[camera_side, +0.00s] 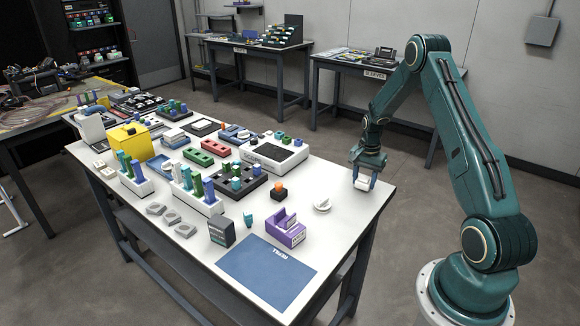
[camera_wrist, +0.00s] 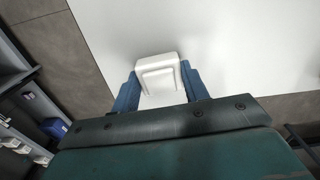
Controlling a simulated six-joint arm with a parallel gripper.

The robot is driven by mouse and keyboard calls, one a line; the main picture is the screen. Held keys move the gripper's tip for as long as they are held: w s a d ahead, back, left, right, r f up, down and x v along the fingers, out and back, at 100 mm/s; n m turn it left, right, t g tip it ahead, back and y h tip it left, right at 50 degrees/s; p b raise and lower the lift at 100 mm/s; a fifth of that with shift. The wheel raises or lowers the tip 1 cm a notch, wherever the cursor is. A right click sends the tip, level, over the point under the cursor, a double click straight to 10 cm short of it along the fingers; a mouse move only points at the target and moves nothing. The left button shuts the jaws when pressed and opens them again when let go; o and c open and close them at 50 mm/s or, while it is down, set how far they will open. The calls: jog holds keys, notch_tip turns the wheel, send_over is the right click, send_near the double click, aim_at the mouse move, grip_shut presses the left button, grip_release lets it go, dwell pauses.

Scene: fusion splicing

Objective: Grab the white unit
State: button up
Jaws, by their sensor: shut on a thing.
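The white unit (camera_side: 362,184) is a small block between the fingers of my gripper (camera_side: 365,178), near the far right edge of the white table. In the wrist view the white unit (camera_wrist: 159,76) sits between the two blue fingers of my gripper (camera_wrist: 160,90), which are shut on its sides. Its lower part is hidden behind the gripper body. In the side view I cannot tell whether it touches the table top.
The white table (camera_side: 345,215) is bare around my gripper. Several trays and racks crowd the left.

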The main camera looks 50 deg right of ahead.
aim_at(364, 178)
notch_tip(364, 178, up, 19)
dwell(0.5)
jog(key=shift+f, duration=0.15)
dwell(0.4)
